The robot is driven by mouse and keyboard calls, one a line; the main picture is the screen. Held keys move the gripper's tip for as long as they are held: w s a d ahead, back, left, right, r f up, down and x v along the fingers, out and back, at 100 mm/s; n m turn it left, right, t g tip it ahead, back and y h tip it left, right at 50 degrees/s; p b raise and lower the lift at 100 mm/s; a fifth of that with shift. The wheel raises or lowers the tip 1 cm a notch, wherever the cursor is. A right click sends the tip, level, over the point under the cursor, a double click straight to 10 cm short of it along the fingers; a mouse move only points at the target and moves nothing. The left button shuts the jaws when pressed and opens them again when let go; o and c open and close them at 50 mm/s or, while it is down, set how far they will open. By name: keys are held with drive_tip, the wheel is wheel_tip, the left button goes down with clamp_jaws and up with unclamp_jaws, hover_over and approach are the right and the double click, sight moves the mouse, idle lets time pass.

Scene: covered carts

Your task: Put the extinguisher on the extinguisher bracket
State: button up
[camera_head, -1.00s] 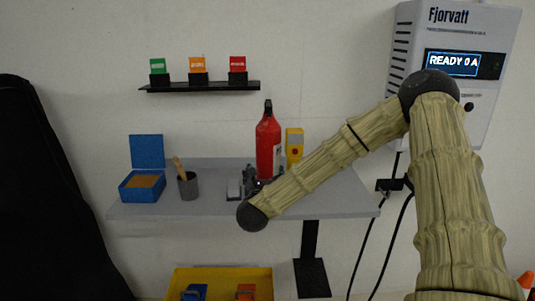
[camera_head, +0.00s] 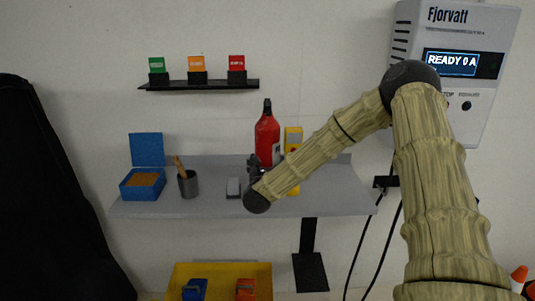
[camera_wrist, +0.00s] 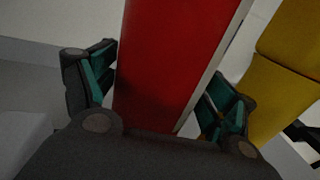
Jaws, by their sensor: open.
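The red extinguisher (camera_head: 267,138) with a black top stands upright on the grey shelf (camera_head: 215,205). My gripper (camera_head: 254,166) is at its lower part, partly hidden behind my wrist. In the wrist view the red body (camera_wrist: 172,65) lies between the two teal-padded fingers of my gripper (camera_wrist: 160,95), which are open on either side with small gaps. The extinguisher's base is hidden. I cannot tell for sure which fixture is the extinguisher bracket; a black upright with a plate (camera_head: 310,270) is below the shelf.
A yellow device (camera_head: 293,140) stands close to the extinguisher's right. A small grey block (camera_head: 233,188), grey cup (camera_head: 188,184) and open blue box (camera_head: 136,190) are left. A yellow tray (camera_head: 220,271) is below. A wall charger (camera_head: 470,95) with hanging cables is right.

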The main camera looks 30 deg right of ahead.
drive_tip(key=c, duration=1.5)
drive_tip(key=shift+w+r, duration=0.1)
drive_tip(key=shift+c, duration=1.1)
